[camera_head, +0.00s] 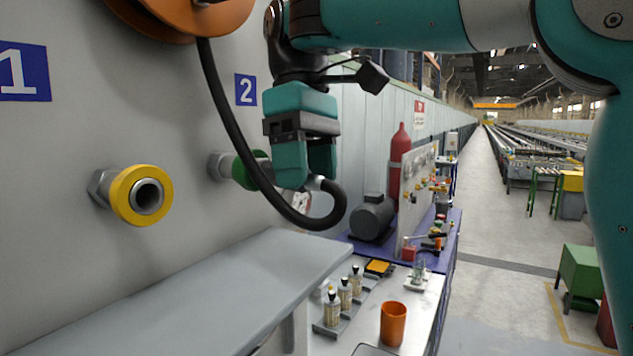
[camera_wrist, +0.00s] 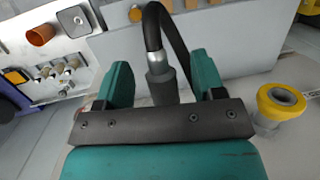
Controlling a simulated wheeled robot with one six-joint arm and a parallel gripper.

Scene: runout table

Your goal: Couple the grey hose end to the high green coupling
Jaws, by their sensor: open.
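The green coupling (camera_head: 241,168) sticks out of the grey wall below the 2 sign. Its front is partly hidden by the hose and my gripper. My gripper (camera_head: 306,178) is open just right of it, fingers pointing down. In the wrist view, the grey hose end (camera_wrist: 160,79) stands between my two teal fingers (camera_wrist: 160,84), with a gap on each side. The black hose (camera_head: 231,115) hangs from the orange reel and loops up to the hose end. I cannot see whether the hose end is joined to the green coupling; my gripper hides that spot.
A yellow coupling (camera_head: 126,195) sits on the wall to the left, below the 1 sign. A grey ledge (camera_head: 200,290) runs below the couplings. Bottles (camera_head: 345,293), an orange cup (camera_head: 393,323) and a motor (camera_head: 372,218) stand to the right.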

